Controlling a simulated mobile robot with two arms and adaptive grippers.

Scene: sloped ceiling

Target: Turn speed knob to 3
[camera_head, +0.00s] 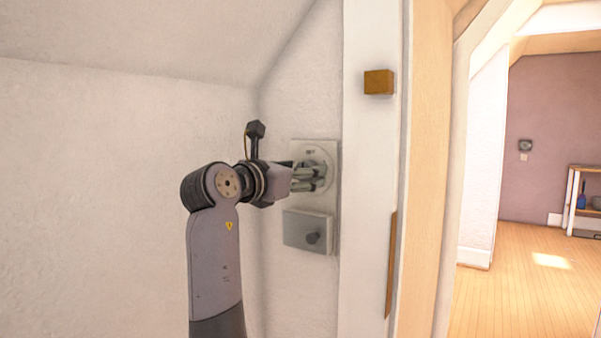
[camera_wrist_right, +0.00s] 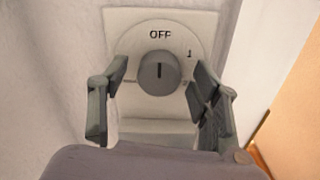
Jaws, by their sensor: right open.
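The speed knob (camera_wrist_right: 158,73) is a round grey knob with a short dark line that stands upright, in line with the "OFF" print above it. It sits on a round pale dial (camera_wrist_right: 185,45) on a square wall plate. A "1" shows at the dial's upper right; marks lower down are unclear. My right gripper (camera_wrist_right: 160,76) is open, one finger left and one right of the knob, with gaps visible on both sides. In the head view my right gripper (camera_head: 310,178) is in front of the dial plate (camera_head: 318,148) and hides the knob. My left gripper is out of view.
Beyond is a room with a bare wooden floor (camera_head: 520,290).

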